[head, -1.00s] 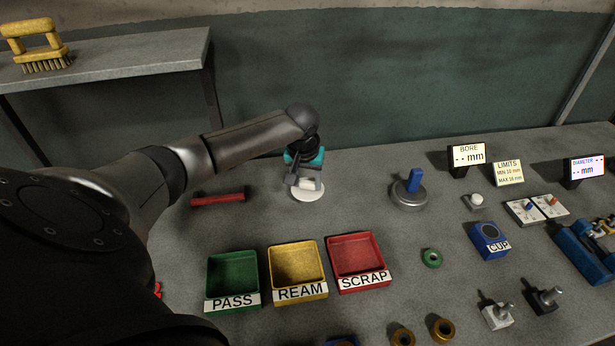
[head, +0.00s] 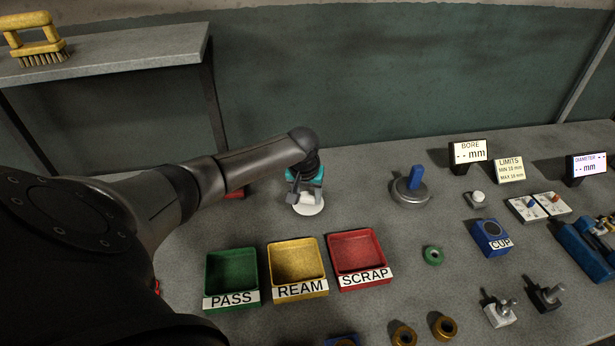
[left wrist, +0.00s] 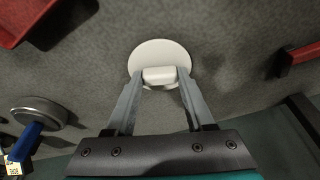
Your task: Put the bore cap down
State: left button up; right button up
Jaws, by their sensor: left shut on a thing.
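The bore cap, a white disc with a white block grip (head: 308,208), is below my left gripper (head: 305,196) at the middle of the bench in the head view. In the left wrist view the disc (left wrist: 160,50) lies flat to the camera, and both fingers of my left gripper (left wrist: 159,76) close on the sides of its block grip. I cannot tell whether the disc touches the bench. My right gripper is not in view.
In front stand the green PASS (head: 231,302), yellow REAM (head: 300,290) and red SCRAP (head: 365,278) trays. A grey disc with a blue handle (head: 410,190) stands to the right. A red bar (head: 235,194) is partly behind my arm. Bare bench surrounds the cap.

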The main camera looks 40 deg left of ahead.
pick_arm(q)
jog(key=shift+f, duration=0.3)
dwell(0.5)
jog(key=o, duration=1.4)
jog(key=p+v, duration=0.3)
jog(key=v, duration=1.2)
jog(key=shift+r, duration=0.1)
